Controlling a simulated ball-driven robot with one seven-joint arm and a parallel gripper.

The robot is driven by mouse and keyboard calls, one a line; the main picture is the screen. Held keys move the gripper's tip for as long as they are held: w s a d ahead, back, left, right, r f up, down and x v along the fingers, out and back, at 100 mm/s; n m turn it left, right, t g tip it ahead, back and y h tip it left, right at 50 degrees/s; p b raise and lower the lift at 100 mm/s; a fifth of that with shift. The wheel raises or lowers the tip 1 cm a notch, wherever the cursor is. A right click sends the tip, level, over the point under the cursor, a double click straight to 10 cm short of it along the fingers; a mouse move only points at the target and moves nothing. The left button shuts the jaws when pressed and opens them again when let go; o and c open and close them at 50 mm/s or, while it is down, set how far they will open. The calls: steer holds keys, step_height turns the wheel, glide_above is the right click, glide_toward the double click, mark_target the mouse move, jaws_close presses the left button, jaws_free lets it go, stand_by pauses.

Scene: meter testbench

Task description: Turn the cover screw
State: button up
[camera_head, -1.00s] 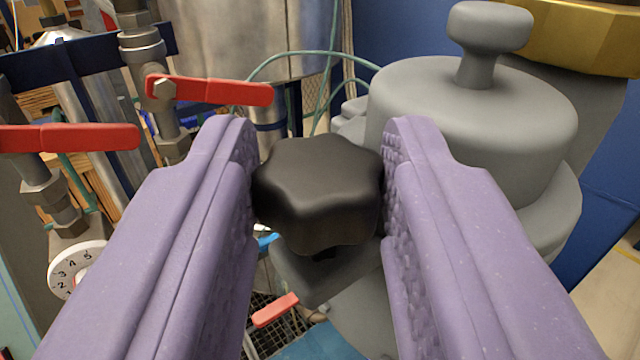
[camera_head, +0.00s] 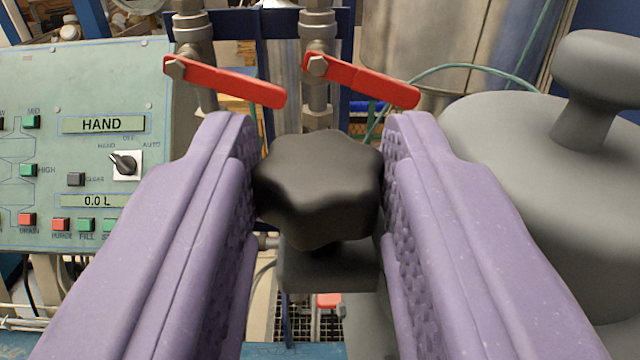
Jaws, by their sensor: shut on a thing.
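The cover screw has a black star-shaped knob (camera_head: 318,190), in the middle of the head camera view. My gripper (camera_head: 318,180) has its two purple fingers on the left and right sides of the knob and is shut on it. Below the knob is a grey block (camera_head: 325,270). The grey meter body with its domed cover (camera_head: 540,150) stands to the right, partly hidden by the right finger. The screw's shaft is mostly hidden under the knob.
Two red-handled valves (camera_head: 225,82) (camera_head: 360,80) stand behind the knob. A pale green control panel (camera_head: 85,150) with a HAND display is at the left. A steel tank (camera_head: 430,45) is behind. A grated floor shows below.

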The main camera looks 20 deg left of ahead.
steer(key=shift+r, duration=0.15)
steer(key=o, duration=0.9)
steer(key=shift+c, duration=0.2)
steer(key=shift+o, duration=0.8)
steer(key=shift+a, duration=0.15)
steer(key=shift+f, duration=0.2)
